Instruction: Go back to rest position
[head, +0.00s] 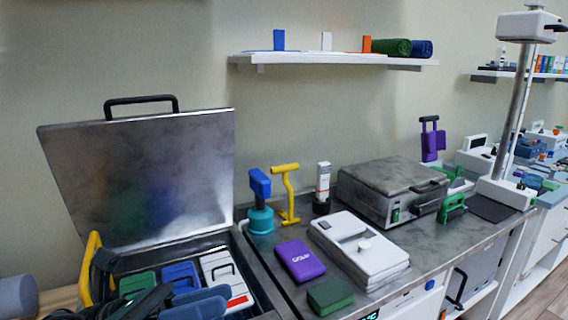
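My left gripper (222,299) is at the bottom left, in front of and above the open metal box (255,268). Its blue-grey fingers lie close together and point right. I see nothing held between them, but the gap is too unclear to judge. Part of the gripper and arm is cut off by the lower edge. My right gripper is not in view.
The box's lid (140,180) stands raised; green, blue and white packs lie inside. On the counter (300,225) are a purple pack (300,260), a green block (330,295), a white device (360,250) and a metal case (390,187). A shelf (330,59) hangs above.

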